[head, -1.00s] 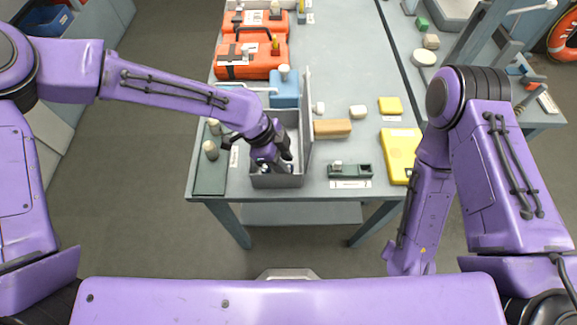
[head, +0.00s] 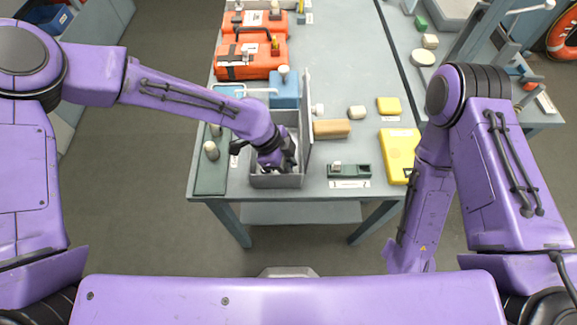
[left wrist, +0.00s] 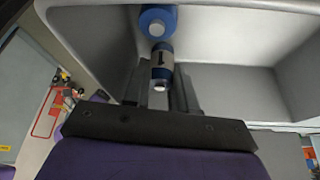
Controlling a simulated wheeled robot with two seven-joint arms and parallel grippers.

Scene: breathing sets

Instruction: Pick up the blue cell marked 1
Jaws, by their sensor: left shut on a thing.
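The blue cell (left wrist: 161,65), with a silver band and a dark mark like a 1, is between the fingers of my left gripper (left wrist: 163,92) in the left wrist view. The gripper is shut on it, inside the grey bin (left wrist: 235,90). A second round blue-and-white thing (left wrist: 157,19) is just beyond the cell by the bin wall. In the head view my left gripper (head: 283,168) reaches down into the grey bin (head: 277,181) and hides the cell. My right arm hangs at the right; its gripper does not show.
A green mat (head: 211,181) with pale cylinders lies left of the bin. Right of it are a tan block (head: 332,129), a green tray (head: 349,171) and a yellow case (head: 400,152). Orange cases (head: 250,57) and a blue container (head: 284,90) stand behind. The bin walls surround the gripper.

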